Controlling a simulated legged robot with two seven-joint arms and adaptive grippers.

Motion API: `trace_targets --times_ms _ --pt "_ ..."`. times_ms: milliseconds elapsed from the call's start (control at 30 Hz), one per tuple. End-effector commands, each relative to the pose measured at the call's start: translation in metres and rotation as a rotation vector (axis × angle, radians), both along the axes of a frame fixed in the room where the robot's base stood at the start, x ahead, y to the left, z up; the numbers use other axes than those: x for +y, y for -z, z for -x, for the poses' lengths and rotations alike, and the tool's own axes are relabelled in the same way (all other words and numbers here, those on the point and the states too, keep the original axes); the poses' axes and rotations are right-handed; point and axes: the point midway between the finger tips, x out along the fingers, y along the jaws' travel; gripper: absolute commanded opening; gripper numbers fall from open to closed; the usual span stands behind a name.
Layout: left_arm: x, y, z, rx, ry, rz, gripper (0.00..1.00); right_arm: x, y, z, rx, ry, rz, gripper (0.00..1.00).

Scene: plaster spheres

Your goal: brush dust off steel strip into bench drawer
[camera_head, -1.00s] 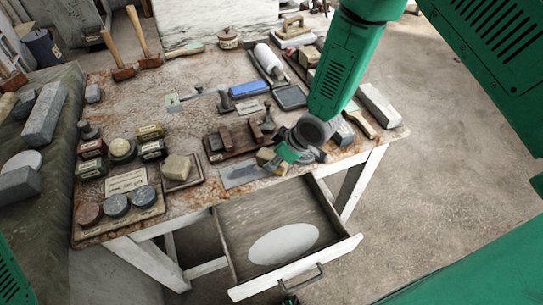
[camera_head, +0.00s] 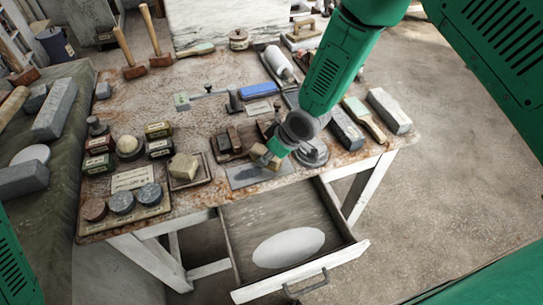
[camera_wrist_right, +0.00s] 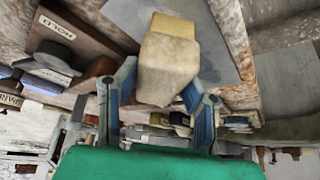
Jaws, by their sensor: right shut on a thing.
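The steel strip (camera_head: 243,180) is a flat grey plate near the front edge of the bench. Whether the block touches the strip cannot be told. The bench drawer (camera_head: 300,281) is pulled open below the strip. Dust is too small to make out.
A pale oval (camera_head: 288,247) lies in the drawer. A yellowish block on a tray (camera_head: 189,183) stands left of the strip, a dark wooden rack (camera_head: 229,143) behind it. Stone blocks (camera_head: 388,110) and a brush (camera_head: 364,119) lie to the right. The floor at right is clear.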

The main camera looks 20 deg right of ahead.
Motion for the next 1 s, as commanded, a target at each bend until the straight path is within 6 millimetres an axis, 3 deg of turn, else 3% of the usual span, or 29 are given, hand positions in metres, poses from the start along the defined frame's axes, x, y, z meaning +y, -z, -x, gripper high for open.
trace_targets --times_ms 1000 --pt "0.000 -0.014 0.000 0.000 0.000 0.000 0.00 -0.030 -0.001 0.033 0.000 0.000 0.000 0.11"
